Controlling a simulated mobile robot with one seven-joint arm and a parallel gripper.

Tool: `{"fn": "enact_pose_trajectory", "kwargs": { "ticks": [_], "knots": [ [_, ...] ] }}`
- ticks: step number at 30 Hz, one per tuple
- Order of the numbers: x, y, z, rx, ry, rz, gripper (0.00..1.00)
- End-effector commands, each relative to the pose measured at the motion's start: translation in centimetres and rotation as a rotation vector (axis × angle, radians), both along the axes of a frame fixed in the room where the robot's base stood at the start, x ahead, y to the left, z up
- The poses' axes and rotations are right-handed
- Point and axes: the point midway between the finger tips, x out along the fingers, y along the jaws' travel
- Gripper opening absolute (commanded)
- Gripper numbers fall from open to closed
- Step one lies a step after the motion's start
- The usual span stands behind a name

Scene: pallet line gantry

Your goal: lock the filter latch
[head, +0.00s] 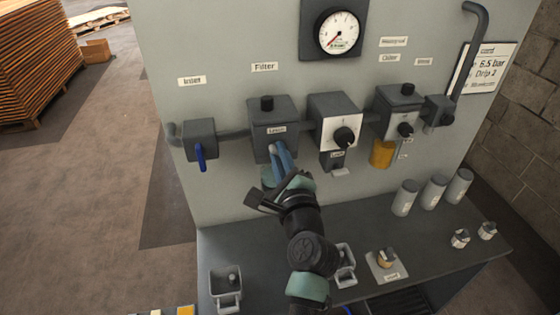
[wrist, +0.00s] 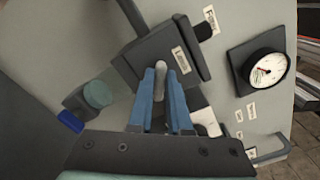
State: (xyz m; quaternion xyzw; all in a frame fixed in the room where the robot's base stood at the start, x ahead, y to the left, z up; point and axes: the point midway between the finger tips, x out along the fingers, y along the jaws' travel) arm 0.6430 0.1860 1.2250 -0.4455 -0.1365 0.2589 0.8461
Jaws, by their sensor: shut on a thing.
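The filter (head: 268,116) is a dark grey box with a black knob on top, mounted on the grey panel under the "Filter" label. A small white label on its front is too blurred to read. My gripper (head: 279,152) is at the lower front of this box. In the wrist view, the filter box (wrist: 148,47) fills the middle, and my gripper's two blue fingers (wrist: 165,75) are shut on a short light-grey latch lever (wrist: 181,60).
The inlet valve (head: 200,139) with a blue handle is left of the filter. A box with a black rotary knob (head: 344,137) is close on the right. A gauge (head: 339,33) is above. Below, the grey bench (head: 235,249) holds canisters (head: 405,197) and small parts.

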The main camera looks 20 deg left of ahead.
Motion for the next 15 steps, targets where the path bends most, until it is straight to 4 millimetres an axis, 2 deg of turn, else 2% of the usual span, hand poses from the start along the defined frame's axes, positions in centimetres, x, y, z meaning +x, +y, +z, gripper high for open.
{"fn": "enact_pose_trajectory", "kwargs": {
  "ticks": [1,15],
  "knots": [
    [-0.02,-0.03,-0.44,-0.038,-0.025,0.001,0.00],
    [-0.05,0.02,-0.55,-0.365,-0.246,-0.001,0.00]
  ]
}}
